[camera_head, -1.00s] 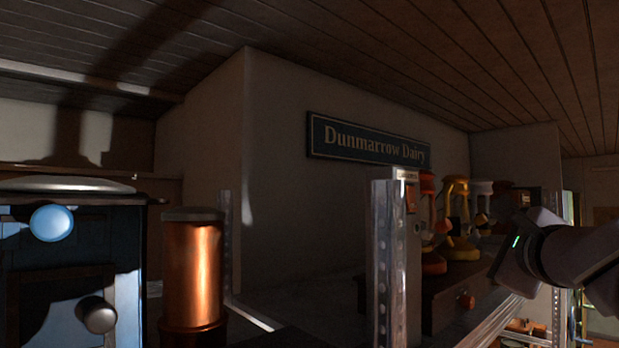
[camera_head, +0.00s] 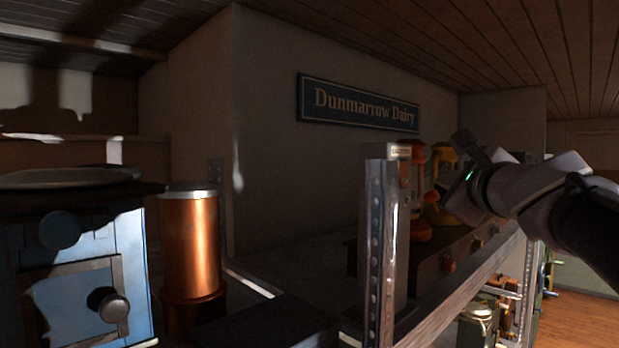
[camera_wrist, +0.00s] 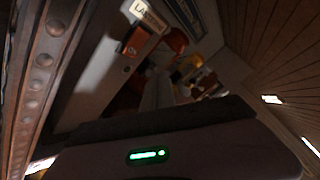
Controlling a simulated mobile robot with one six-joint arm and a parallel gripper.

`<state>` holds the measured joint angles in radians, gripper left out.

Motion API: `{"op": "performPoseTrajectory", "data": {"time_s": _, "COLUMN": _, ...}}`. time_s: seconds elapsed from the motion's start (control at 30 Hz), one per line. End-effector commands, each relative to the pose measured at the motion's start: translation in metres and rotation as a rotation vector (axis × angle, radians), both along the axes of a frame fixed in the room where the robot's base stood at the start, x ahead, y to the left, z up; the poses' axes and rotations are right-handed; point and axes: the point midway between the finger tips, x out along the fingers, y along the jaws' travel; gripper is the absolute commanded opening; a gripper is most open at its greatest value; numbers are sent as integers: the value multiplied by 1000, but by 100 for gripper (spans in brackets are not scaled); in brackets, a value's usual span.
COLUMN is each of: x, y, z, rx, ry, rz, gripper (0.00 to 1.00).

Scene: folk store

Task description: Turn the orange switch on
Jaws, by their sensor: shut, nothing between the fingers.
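The orange switch (camera_head: 405,170) is small in the head view, on the narrow face of a pale upright panel (camera_head: 398,220) behind a metal shelf post. In the wrist view the orange switch (camera_wrist: 134,43) sits upper left, below a white label (camera_wrist: 144,15). Its small pale marking is too blurred to read surely, and I cannot tell which way it is set. My gripper (camera_head: 450,192) is right of the switch in the head view, apart from it, shut and empty. Its fingertips are dark and hard to make out.
The perforated metal post (camera_head: 378,250) stands just left of the panel. Orange and yellow lantern-like objects (camera_head: 440,180) stand behind my gripper on a dark drawer unit (camera_head: 430,260). A copper cylinder (camera_head: 190,245) and a blue cabinet (camera_head: 75,280) are at left. Floor shows at lower right.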

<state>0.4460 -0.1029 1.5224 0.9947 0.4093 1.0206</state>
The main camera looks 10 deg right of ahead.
Motion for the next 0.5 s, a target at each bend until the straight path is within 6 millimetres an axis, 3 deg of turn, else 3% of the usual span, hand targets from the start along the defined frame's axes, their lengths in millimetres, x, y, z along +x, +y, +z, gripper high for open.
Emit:
{"op": "performPoseTrajectory", "data": {"time_s": 0.23, "x": 26, "y": 20, "z": -3, "rx": -1, "ry": 1, "rz": 2, "gripper": 0}}
{"op": "performPoseTrajectory", "data": {"time_s": 0.5, "x": 35, "y": 28, "z": -5, "rx": -1, "ry": 0, "rz": 0, "gripper": 0}}
